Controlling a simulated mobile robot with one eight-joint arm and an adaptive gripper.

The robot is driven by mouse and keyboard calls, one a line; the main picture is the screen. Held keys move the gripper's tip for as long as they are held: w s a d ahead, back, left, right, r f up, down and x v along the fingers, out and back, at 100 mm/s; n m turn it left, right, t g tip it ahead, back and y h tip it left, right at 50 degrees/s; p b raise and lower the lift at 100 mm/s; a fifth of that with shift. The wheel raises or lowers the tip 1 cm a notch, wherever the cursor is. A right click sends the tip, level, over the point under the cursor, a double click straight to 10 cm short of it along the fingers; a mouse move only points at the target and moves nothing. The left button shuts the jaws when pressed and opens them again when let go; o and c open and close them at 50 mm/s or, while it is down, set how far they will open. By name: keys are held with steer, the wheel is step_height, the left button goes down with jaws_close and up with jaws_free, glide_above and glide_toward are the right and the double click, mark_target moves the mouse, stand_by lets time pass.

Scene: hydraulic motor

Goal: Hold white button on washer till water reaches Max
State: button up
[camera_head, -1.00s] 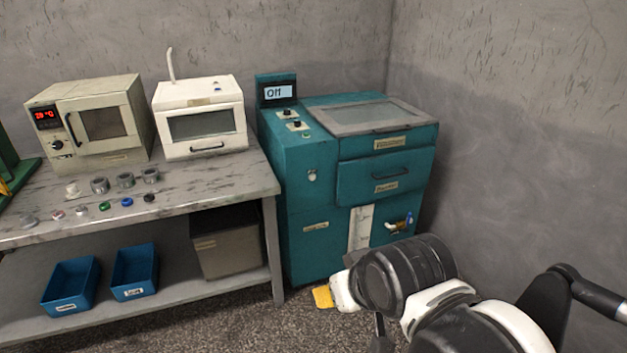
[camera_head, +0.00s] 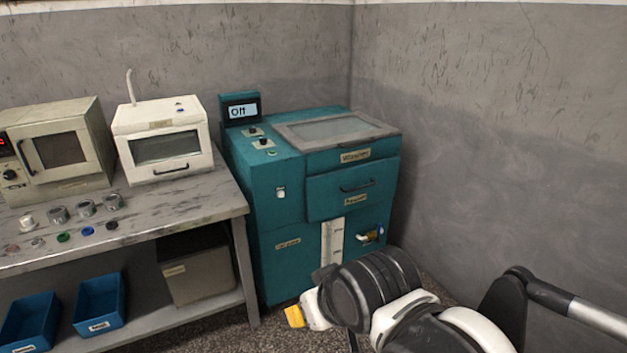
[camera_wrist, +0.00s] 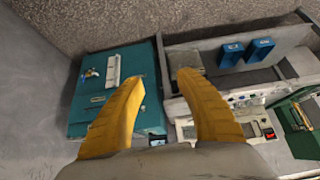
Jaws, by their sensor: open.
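In the wrist view the washer (camera_wrist: 140,60) is upside down beyond my gripper (camera_wrist: 160,85). Its yellow fingers are spread with nothing between them. In the head view only a yellow fingertip (camera_head: 294,316) shows, in front of and below the washer.
A grey bench (camera_head: 185,205) left of the washer carries a white oven (camera_head: 165,145), a beige oven (camera_head: 55,150) and several small round parts. Blue bins (camera_head: 100,302) and a grey box (camera_head: 200,270) sit on its lower shelf. Walls close the back and right.

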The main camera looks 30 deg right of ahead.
jaws_close()
stand_by(1.1)
